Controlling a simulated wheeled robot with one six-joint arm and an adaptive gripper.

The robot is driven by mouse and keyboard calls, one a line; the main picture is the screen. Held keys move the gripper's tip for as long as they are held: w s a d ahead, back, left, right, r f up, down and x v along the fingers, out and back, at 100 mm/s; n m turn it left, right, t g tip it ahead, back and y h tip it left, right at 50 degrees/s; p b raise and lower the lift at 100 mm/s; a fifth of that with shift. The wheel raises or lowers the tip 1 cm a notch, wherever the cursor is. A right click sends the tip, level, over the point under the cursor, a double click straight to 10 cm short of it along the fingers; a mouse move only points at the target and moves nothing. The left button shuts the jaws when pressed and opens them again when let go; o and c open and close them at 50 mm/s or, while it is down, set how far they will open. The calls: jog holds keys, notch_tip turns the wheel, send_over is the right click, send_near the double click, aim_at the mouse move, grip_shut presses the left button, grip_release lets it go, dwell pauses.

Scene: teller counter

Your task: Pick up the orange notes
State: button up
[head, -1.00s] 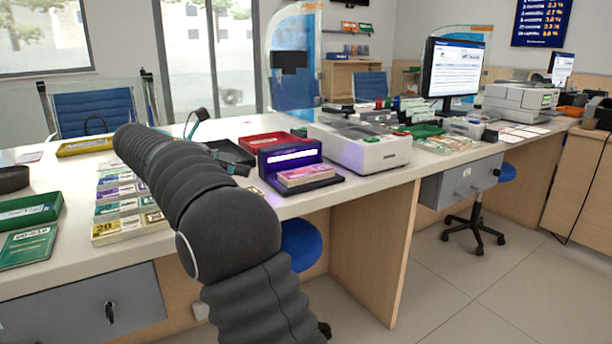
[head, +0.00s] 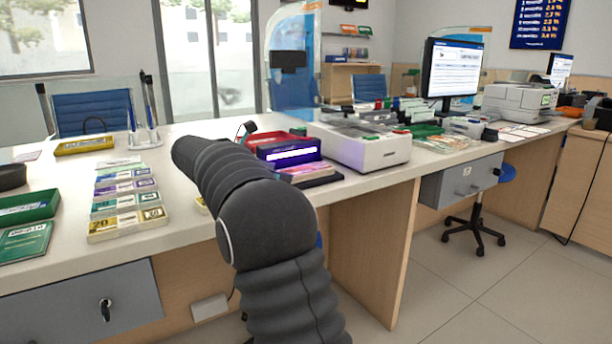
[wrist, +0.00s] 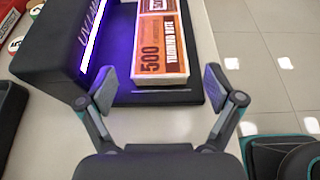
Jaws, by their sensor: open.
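The orange notes (wrist: 160,50), a banded stack marked 500, lie on the black tray (wrist: 195,93) of a counterfeit detector (wrist: 60,45) with a glowing violet lamp. In the head view the stack (head: 297,170) shows partly, beside my arm. My gripper (wrist: 160,88) is open and empty in the wrist view. Its two fingers stand left and right of the near end of the stack, with the left fingertip close to the detector's lamp edge. I cannot tell how high the fingers are above the tray. In the head view my arm hides most of the gripper.
A white counting machine (head: 370,148) stands right of the detector. A red tray (head: 275,138) lies behind it. Sorted note stacks (head: 125,222) and a green tray (head: 30,208) lie to the left. The counter's front edge is close by, with open floor beyond.

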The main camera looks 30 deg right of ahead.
jog(key=shift+x, duration=0.95)
jog(key=c, duration=1.4)
jog(key=shift+r, duration=0.15)
